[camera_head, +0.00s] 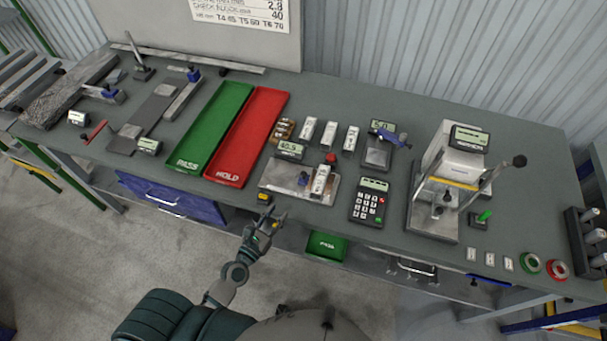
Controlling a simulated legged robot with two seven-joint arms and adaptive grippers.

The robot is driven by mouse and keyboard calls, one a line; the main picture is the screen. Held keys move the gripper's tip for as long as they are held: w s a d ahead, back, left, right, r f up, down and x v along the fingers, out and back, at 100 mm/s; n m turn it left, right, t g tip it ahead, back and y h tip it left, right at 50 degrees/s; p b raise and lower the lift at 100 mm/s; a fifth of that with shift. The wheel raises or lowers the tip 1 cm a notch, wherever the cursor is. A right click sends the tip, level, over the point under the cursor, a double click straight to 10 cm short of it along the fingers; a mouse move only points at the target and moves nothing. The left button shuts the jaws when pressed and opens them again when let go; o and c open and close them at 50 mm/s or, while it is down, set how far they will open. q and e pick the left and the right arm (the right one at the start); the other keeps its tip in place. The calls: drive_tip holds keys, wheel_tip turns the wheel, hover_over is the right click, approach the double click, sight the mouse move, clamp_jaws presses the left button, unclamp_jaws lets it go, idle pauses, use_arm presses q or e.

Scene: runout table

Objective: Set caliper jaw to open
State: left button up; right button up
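I cannot tell for sure which item is the caliper. Whether any jaw is open is too small to tell. My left gripper (275,213) is in front of the table's front edge, just below the bench gauge and apart from it. Its fingers look spread, with nothing between them. My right gripper is not in view.
A green PASS tray (211,125) and a red HOLD tray (252,132) lie left of the bench gauge. A keypad unit (368,200) and a press-like stand (432,214) are to the right.

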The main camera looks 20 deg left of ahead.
use_arm(q)
drive_tip(key=p, duration=0.2)
approach(302, 177)
drive_tip(key=shift+w+d+r, duration=0.1)
drive_tip(key=shift+w+r, duration=0.15)
drive_tip(key=shift+w, duration=0.15)
drive_tip(key=x, duration=0.9)
drive_tip(key=shift+w+f, duration=0.25)
drive_tip(key=shift+w+d, duration=0.25)
drive_tip(key=shift+w, duration=0.15)
drive_tip(key=shift+a, duration=0.15)
clamp_jaws()
